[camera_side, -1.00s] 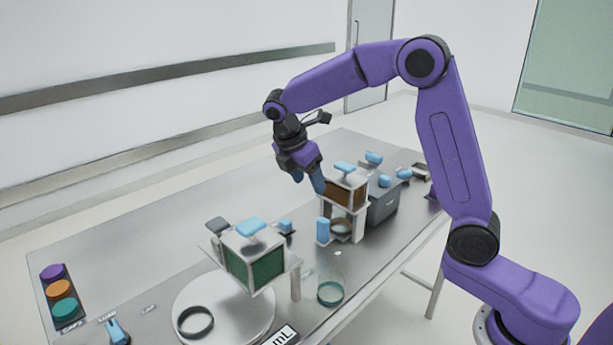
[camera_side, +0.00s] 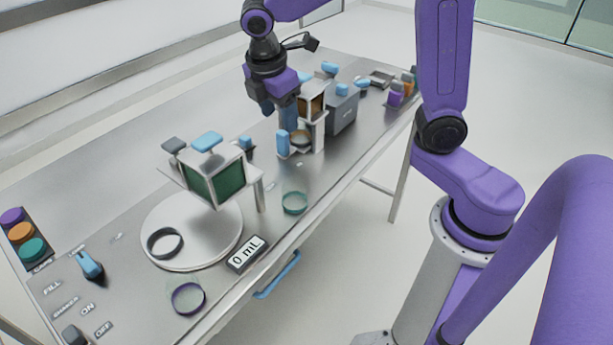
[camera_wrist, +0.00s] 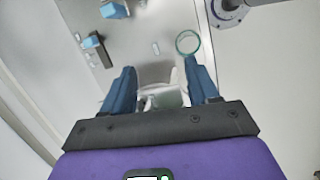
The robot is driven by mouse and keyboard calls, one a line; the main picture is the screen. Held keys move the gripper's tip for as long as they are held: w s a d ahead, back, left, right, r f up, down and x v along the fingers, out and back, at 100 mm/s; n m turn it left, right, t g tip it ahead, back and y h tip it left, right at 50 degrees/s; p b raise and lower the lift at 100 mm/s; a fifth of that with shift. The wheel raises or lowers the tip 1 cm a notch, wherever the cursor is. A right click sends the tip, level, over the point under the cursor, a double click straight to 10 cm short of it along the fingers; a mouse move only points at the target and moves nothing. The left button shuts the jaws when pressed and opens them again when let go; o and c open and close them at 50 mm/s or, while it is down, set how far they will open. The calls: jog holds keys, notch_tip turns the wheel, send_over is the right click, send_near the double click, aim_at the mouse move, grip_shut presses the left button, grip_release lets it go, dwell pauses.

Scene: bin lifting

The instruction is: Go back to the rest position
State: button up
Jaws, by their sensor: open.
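My gripper (camera_side: 279,112) hangs pointing down just left of the dispenser with an amber tank (camera_side: 313,104) in the side view. In the wrist view, the two blue fingers of my gripper (camera_wrist: 160,72) stand well apart. No held object shows between them. White parts (camera_wrist: 165,95) lie below and beyond the gap, and I cannot tell exactly what they are. The gripper body hides part of what lies under it.
A dispenser with a green tank (camera_side: 226,180) stands over a round plate (camera_side: 205,247). A grey box (camera_side: 343,112) sits behind the amber dispenser.

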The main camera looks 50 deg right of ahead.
jog(key=s+d+f+m+y, duration=0.1)
jog(key=s+m, duration=0.1)
jog(key=s, duration=1)
jog(key=s+f+m+y, duration=0.1)
jog(key=s+f+y, duration=0.1)
jog(key=s, duration=0.9)
jog(key=shift+s+d+m+g, duration=0.3)
jog(key=shift+s+d+m, duration=0.05)
jog(key=shift+d+m, duration=0.05)
